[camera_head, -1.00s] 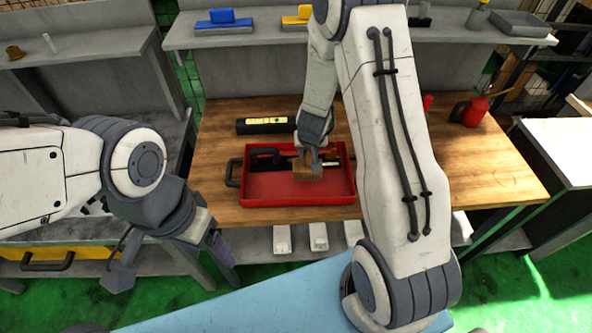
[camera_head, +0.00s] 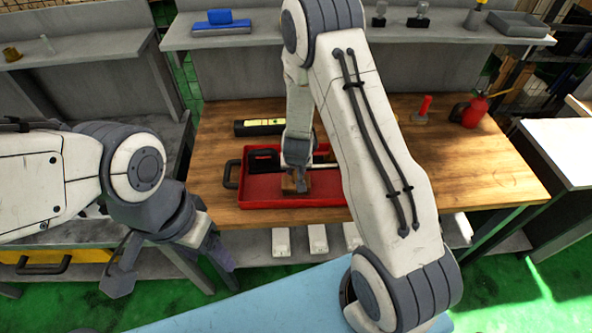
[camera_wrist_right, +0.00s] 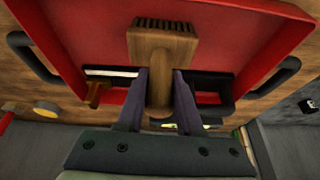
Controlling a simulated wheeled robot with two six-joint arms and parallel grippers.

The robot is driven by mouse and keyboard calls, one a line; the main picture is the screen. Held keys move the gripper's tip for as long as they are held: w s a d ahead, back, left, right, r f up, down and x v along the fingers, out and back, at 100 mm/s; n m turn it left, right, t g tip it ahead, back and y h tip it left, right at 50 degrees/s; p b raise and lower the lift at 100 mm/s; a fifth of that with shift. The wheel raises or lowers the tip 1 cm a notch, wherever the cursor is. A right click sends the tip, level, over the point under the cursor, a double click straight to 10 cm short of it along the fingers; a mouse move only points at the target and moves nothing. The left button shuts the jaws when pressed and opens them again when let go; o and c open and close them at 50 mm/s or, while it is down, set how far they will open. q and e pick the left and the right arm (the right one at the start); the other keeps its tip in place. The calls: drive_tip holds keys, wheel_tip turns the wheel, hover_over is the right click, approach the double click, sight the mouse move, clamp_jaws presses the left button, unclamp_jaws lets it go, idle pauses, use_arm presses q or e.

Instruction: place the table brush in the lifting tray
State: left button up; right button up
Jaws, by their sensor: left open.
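The lifting tray (camera_head: 262,201) is a shallow red tray on the wooden workbench; it fills the wrist view (camera_wrist_right: 75,30). The table brush (camera_head: 296,184), wooden with short bristles, is over the tray in the head view. In the wrist view, the brush (camera_wrist_right: 162,50) has its handle between the fingers of my right gripper (camera_wrist_right: 161,85), which is shut on it. I cannot tell whether the brush touches the tray floor. The right gripper (camera_head: 298,178) is partly hidden in the head view. My left gripper (camera_head: 172,274) is open and empty, left of the bench front.
A black-handled tool (camera_head: 264,160) lies in the tray's back part. A black and yellow level-like object (camera_head: 260,127) lies behind the tray. A red oil can (camera_head: 472,111) and a red-handled tool (camera_head: 424,108) stand to the right.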

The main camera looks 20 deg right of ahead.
drive_tip(key=o, duration=0.4)
